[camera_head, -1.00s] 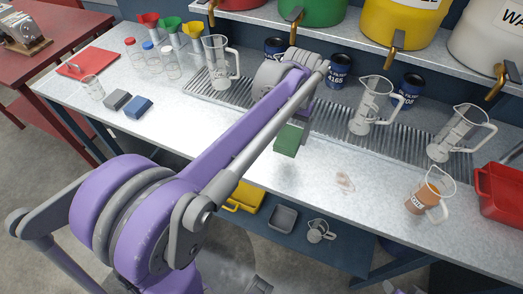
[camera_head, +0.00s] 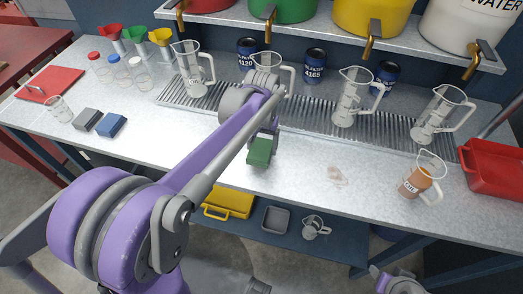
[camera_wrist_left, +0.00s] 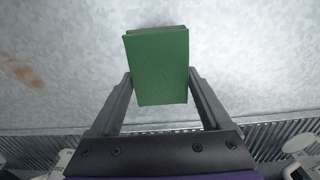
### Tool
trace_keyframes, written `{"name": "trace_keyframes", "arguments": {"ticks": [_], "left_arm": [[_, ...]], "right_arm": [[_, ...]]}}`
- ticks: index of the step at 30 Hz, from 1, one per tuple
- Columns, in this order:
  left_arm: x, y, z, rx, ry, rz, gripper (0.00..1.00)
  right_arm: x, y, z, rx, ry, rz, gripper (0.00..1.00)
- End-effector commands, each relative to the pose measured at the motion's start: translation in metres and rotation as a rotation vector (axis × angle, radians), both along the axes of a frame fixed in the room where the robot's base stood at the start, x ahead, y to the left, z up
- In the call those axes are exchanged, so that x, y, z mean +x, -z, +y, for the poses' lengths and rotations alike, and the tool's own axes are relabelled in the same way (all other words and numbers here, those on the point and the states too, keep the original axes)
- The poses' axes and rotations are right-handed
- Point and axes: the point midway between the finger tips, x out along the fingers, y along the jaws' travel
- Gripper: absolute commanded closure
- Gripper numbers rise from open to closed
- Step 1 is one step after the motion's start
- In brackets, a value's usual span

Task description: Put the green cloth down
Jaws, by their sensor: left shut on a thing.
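The green cloth (camera_head: 260,151) is a folded, block-shaped piece. My left gripper (camera_head: 263,137) is shut on it above the front middle of the grey metal bench (camera_head: 300,165). In the left wrist view, the cloth (camera_wrist_left: 160,65) sits between the two fingers of my left gripper (camera_wrist_left: 160,88), and its far part sticks out past the fingertips. The bench top lies beyond it. I cannot tell whether the cloth touches the bench. Part of my right arm shows at the bottom right of the head view, but its fingers do not show.
A grey block (camera_head: 87,119) and a blue block (camera_head: 110,125) lie at left. A jug of brown liquid (camera_head: 421,178) and a red bin (camera_head: 492,172) stand at right. A brownish stain (camera_head: 335,174) marks the bench. Clear jugs stand on the grate behind. The front middle is mostly clear.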

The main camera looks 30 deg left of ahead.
Motion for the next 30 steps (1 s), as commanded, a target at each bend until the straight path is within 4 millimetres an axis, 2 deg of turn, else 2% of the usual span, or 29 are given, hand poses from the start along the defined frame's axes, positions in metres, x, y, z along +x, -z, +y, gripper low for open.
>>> {"name": "trace_keyframes", "arguments": {"ticks": [3,6,17,18,21,30], "left_arm": [[0.000,0.019,0.000,0.000,0.000,0.000,0.79],[0.000,0.026,0.000,0.000,0.000,0.000,0.79],[0.000,0.030,0.000,0.000,0.000,0.000,0.79],[0.000,0.030,0.000,0.000,0.000,0.000,0.15],[0.000,0.029,0.000,0.000,0.000,0.000,0.00],[0.000,0.023,0.000,0.000,0.000,-0.001,0.00]], "right_arm": [[0.000,0.002,0.000,0.000,0.000,0.001,0.50],[-0.001,0.003,0.000,0.000,0.000,0.001,0.50],[-0.001,0.005,0.000,0.000,0.000,0.002,0.50],[-0.001,0.005,0.000,0.000,0.000,0.002,0.50],[-0.001,0.005,0.000,0.000,0.000,0.002,0.50],[0.000,0.001,0.000,0.000,0.000,0.000,0.50]]}}
